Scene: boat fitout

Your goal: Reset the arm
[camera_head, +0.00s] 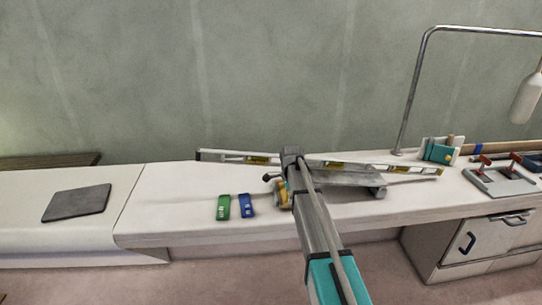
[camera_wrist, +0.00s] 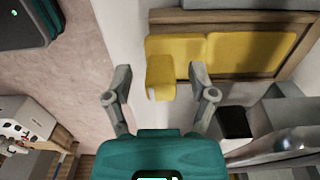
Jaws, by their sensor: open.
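My arm reaches up from the bottom of the head view over the white counter (camera_head: 175,180). My gripper is not clearly seen there. In the wrist view my gripper (camera_wrist: 160,82) has its two grey fingers spread apart, with the teal palm below. A yellow block (camera_wrist: 160,77) shows in the gap between the fingers. Nothing is seen clamped, and I cannot tell how far the block is from the fingertips. Larger yellow pieces (camera_wrist: 238,50) lie behind it in a brown frame.
A green item (camera_head: 223,207) and a blue item (camera_head: 246,206) lie left of my arm. A spirit level (camera_head: 235,157) lies behind it. A dark flat pad (camera_head: 77,203) is far left. A curved metal pole (camera_head: 410,95) and red-handled clamps (camera_head: 484,164) stand right.

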